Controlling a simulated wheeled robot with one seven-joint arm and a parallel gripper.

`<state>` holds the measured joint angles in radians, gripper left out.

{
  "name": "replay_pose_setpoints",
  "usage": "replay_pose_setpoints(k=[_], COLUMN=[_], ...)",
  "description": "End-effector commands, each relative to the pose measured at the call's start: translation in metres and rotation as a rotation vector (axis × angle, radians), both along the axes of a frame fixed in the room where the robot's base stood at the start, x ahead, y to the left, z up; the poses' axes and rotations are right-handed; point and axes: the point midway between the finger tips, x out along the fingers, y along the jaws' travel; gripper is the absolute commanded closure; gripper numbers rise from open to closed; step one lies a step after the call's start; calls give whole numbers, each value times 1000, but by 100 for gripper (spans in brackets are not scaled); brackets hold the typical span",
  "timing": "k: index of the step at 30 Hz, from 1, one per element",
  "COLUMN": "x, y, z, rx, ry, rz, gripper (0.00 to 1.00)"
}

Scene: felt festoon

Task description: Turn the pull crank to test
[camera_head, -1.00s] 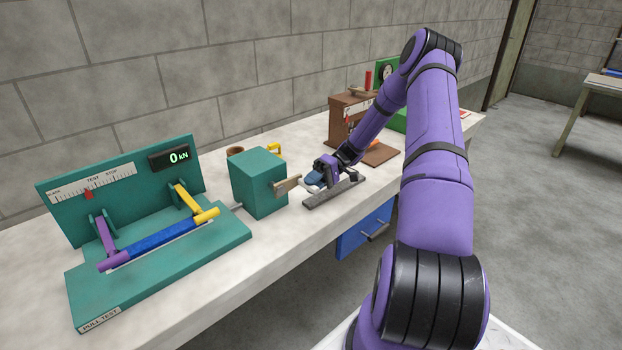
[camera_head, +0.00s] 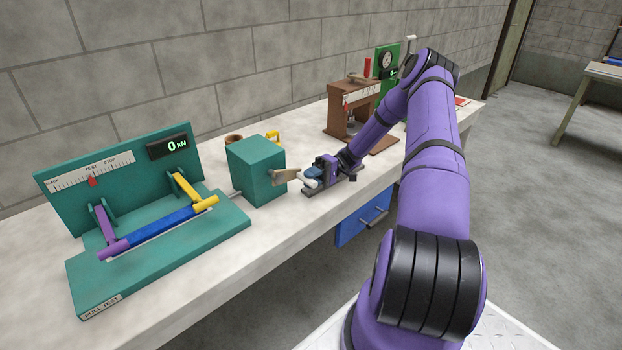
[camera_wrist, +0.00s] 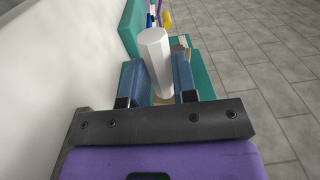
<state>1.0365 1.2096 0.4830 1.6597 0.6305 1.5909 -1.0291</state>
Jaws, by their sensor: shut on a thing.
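The teal pull-test rig (camera_head: 225,232) stands at the left of the bench, with a blue strap (camera_head: 155,231) between a purple arm (camera_head: 105,224) and a yellow arm (camera_head: 187,188). Its red pointer (camera_head: 92,181) is at the TEST mark, and its display (camera_head: 168,146) reads 0 kN. A teal box (camera_head: 257,172) carries the tan crank arm (camera_head: 286,176), which points right. My gripper (camera_head: 311,178) is shut on the white crank handle (camera_wrist: 153,52), which stands between the blue fingers in the wrist view. The crank's hub is partly hidden there.
A brown press-like stand (camera_head: 344,98) and a green dial gauge (camera_head: 386,62) are behind my arm. A brown cup (camera_head: 233,140) and a yellow piece (camera_head: 273,137) sit behind the box. A blue drawer (camera_head: 362,221) is under the bench front. The wall runs along the back.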

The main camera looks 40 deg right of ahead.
Motion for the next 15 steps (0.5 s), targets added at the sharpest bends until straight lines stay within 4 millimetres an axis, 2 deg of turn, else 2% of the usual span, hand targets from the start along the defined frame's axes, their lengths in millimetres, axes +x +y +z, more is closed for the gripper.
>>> replay_pose_setpoints(k=[2, 3, 6, 15], x=[-1, 0, 0, 0], y=[1, 1, 1, -2], z=[0, 0, 0, 0], rx=[1, 1, 0, 0], ry=[1, 1, 1, 0], rz=[2, 2, 2, 0], gripper=[100, 67, 49, 49])
